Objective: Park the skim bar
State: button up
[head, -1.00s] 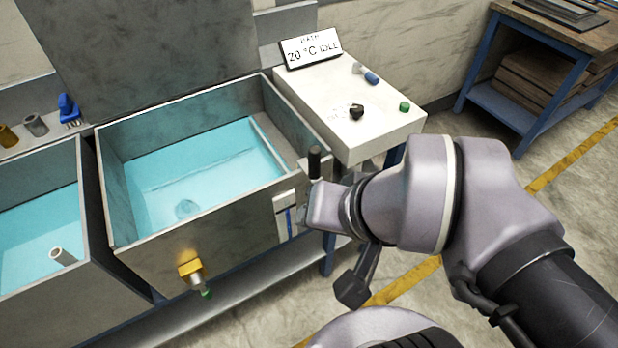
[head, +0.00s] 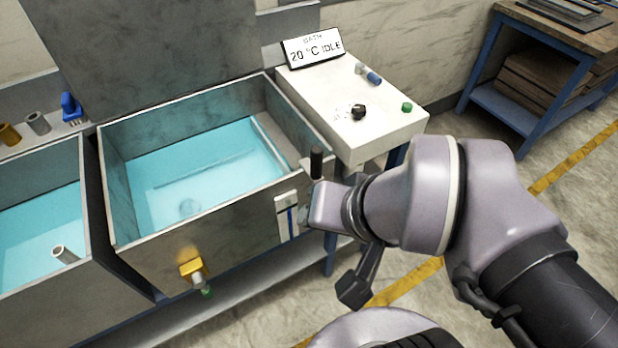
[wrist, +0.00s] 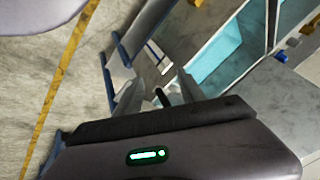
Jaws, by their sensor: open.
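A pale bar (head: 272,137), which looks like the skim bar, lies along the right end of the open water bath (head: 190,226). An upright black handle (head: 316,163) stands at the bath's front right corner; I cannot tell how it joins the bar. My gripper (head: 311,196) is just below the handle, beside the bath's right wall. In the wrist view, my gripper (wrist: 161,92) is open, with a finger on either side of a short dark post (wrist: 162,97), probably the handle. Contact cannot be made out. My wrist hides part of the corner in the head view.
A white control cabinet (head: 352,125) with a black knob (head: 358,112) and green button (head: 407,107) stands right of the bath. A sign (head: 313,48) reads "20 °C IDLE". A brass drain valve (head: 192,268) juts from the front. Another tank (head: 40,290) is at left.

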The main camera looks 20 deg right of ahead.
dwell(0.4)
notch_tip(320, 180, up, 8)
jog(key=r+n+g+h+p, duration=0.15)
jog(key=n+g+p, duration=0.5)
jog(key=p, duration=0.95)
send_over(317, 162)
jog(key=s, duration=0.1)
jog(key=f+n+t, duration=0.1)
jog(key=n+t, duration=0.1)
jog(key=shift+n+g+h, duration=0.25)
jog(key=shift+n+g, duration=0.3)
jog(key=shift+g, duration=0.1)
jog(key=f+b, duration=0.1)
jog(key=f, duration=0.5)
jog(key=w+f+b, duration=0.1)
jog(key=f+b, duration=0.1)
jog(key=f, duration=0.5)
jog(key=w+f+b, duration=0.1)
jog(key=f+b, duration=0.1)
jog(key=f, duration=0.5)
jog(key=shift+w+d+f, duration=0.1)
jog(key=shift+d, duration=0.1)
jog(key=shift+c, duration=0.2)
grip_shut()
